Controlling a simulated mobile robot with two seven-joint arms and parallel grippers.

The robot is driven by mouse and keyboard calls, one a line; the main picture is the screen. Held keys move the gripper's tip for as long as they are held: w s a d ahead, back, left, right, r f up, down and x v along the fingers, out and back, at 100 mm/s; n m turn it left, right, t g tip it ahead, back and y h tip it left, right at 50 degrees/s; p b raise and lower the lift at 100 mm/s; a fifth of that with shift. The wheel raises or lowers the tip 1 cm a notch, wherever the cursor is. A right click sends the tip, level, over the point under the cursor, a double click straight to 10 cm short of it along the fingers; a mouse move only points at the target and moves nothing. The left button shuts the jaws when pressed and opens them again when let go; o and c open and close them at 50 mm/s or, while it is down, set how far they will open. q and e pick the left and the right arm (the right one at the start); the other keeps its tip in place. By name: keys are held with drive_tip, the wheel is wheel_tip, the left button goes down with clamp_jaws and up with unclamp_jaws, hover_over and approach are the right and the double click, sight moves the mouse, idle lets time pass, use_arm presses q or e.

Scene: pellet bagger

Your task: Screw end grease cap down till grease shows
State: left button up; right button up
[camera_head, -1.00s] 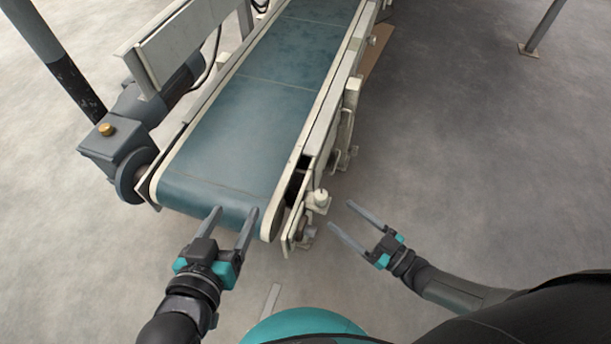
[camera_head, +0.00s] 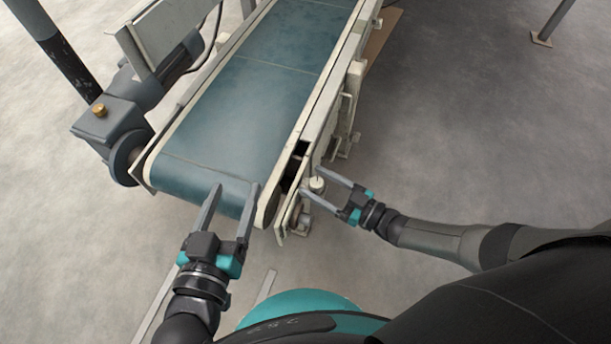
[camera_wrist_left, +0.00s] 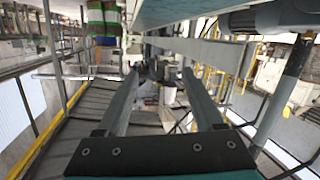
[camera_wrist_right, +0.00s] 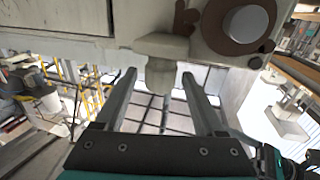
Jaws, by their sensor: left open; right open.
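The pale grease cap (camera_head: 317,184) sits at the near right corner of the conveyor. In the right wrist view the cap (camera_wrist_right: 162,50) shows below the pale frame, with its narrower end between my finger ends. My right gripper (camera_head: 310,181) is open, its two fingertips on either side of the cap. A gap shows between each finger and the cap's narrow end. No grease can be made out. My left gripper (camera_head: 236,187) is open and empty at the near end of the belt; I cannot tell whether it touches.
The blue conveyor belt (camera_head: 245,105) runs away from me between pale side rails. A grey gearbox (camera_head: 108,122) with a motor stands at its left. A dark post (camera_head: 62,55) rises at the far left. The floor (camera_head: 480,130) to the right is clear.

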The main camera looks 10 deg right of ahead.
use_arm(q)
drive_tip(key=shift+s+d+r+t+b, duration=0.35)
drive_tip(key=shift+r+t, duration=0.15)
drive_tip(key=shift+t, duration=0.3)
use_arm(e)
drive_tip(key=shift+x, duration=1.75)
use_arm(q)
drive_tip(key=shift+a, duration=0.1)
use_arm(e)
clamp_jaws()
